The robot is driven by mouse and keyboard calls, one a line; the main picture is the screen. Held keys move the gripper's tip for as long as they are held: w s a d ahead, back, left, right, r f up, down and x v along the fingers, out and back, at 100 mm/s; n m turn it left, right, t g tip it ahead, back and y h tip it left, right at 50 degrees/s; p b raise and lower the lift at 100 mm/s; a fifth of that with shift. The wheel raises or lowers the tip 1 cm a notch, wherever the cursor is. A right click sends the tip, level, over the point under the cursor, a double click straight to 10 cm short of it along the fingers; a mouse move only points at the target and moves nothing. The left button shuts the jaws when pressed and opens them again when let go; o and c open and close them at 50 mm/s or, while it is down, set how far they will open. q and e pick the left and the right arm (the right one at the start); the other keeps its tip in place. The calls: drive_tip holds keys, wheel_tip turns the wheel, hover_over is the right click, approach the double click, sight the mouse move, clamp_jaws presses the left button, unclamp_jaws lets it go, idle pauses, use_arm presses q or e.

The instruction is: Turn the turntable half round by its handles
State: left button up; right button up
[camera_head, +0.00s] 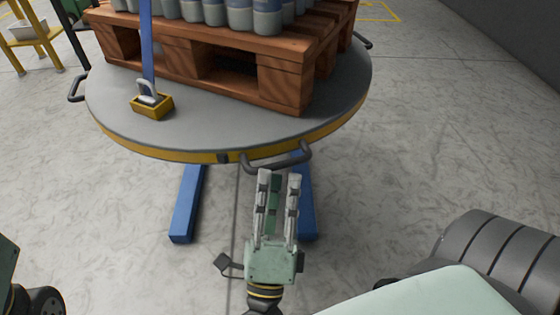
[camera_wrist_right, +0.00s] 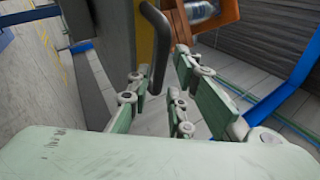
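The turntable (camera_head: 190,128) is a round grey disc with a yellow rim on blue legs. A dark front handle (camera_head: 277,163) sticks out from its near rim. Other handles show at its left side (camera_head: 76,88) and far right (camera_head: 363,40). My right gripper (camera_head: 279,174) is open, its fingertips just at the front handle. In the right wrist view the dark handle (camera_wrist_right: 158,55) stands between the spread fingers (camera_wrist_right: 160,85); contact is not clear. My left gripper is out of view.
A wooden pallet (camera_head: 284,92) with several grey-blue containers (camera_head: 240,18) stands on the turntable. A blue strap (camera_head: 147,45) runs down to a yellow block (camera_head: 152,106). A yellow stand (camera_head: 28,42) is at far left. Floor on the right is clear.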

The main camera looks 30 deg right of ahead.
sight(279, 162)
drive_tip(key=shift+b+x, duration=0.3)
drive_tip(key=shift+x, duration=1.9)
drive_tip(key=shift+c, duration=0.4)
clamp_jaws()
